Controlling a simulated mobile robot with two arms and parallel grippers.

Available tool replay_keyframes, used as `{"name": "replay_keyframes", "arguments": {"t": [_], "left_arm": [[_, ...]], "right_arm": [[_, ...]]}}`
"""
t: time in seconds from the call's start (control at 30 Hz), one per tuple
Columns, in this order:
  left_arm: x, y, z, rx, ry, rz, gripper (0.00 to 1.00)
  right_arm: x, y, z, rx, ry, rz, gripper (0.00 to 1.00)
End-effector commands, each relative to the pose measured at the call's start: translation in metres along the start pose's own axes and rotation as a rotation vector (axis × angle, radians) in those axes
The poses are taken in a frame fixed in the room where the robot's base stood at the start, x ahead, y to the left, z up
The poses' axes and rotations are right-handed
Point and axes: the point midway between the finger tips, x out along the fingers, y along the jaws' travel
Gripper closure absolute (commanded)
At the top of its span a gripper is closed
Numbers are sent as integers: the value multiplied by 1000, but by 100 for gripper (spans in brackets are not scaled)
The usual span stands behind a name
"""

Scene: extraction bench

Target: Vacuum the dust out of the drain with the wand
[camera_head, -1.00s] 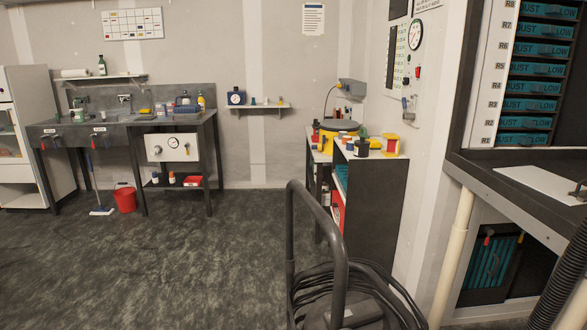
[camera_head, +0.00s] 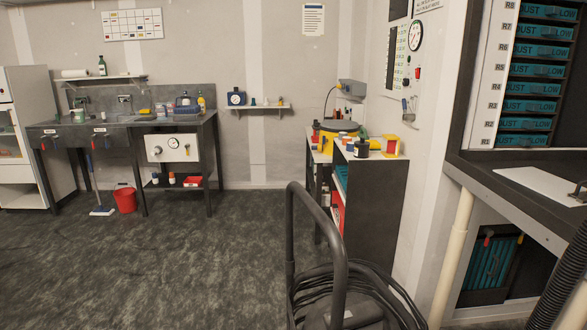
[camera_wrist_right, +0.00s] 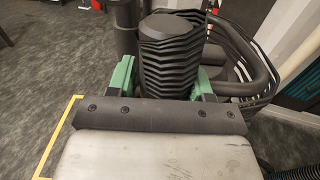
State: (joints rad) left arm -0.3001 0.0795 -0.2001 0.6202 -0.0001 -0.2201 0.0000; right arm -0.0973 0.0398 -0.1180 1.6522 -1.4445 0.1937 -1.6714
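In the head view the vacuum's upright dark handle (camera_head: 337,270) and coiled hose or cable (camera_head: 390,290) stand at the bottom centre. A ribbed black hose (camera_head: 560,285) runs along the right edge. In the right wrist view my right gripper (camera_wrist_right: 165,82) shows green parts on both sides of a ribbed black cylinder (camera_wrist_right: 172,48). I cannot tell whether it grips this cylinder; its fingertips are hidden. Dark coils (camera_wrist_right: 240,62) lie just beyond. I cannot make out the wand or the drain for certain. My left gripper is not in view.
A dark bench (camera_head: 520,190) with a white board (camera_head: 545,183) is at the right, below a rack of teal drawers (camera_head: 535,85). A shelf unit (camera_head: 372,205) stands behind the vacuum. A sink counter (camera_head: 45,124) and red bucket (camera_head: 125,199) are at the left. The floor between is clear.

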Motion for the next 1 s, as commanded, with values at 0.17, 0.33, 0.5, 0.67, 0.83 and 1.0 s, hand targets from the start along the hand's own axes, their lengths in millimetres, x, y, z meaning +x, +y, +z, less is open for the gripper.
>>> {"name": "replay_keyframes", "arguments": {"t": [0.17, 0.33, 0.5, 0.67, 0.83, 1.0], "left_arm": [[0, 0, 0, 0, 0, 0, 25], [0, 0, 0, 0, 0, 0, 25], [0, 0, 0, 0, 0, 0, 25], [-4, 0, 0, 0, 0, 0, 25], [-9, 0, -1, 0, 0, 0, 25], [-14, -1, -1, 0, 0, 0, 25]], "right_arm": [[0, 0, 0, 0, 0, 0, 77], [0, 0, 0, 0, 0, 0, 100], [0, 0, 1, 0, -1, 0, 100], [0, 0, 5, 0, -1, 0, 100], [0, 0, 10, 0, -1, 0, 100], [0, 0, 15, 0, -1, -1, 100]]}}
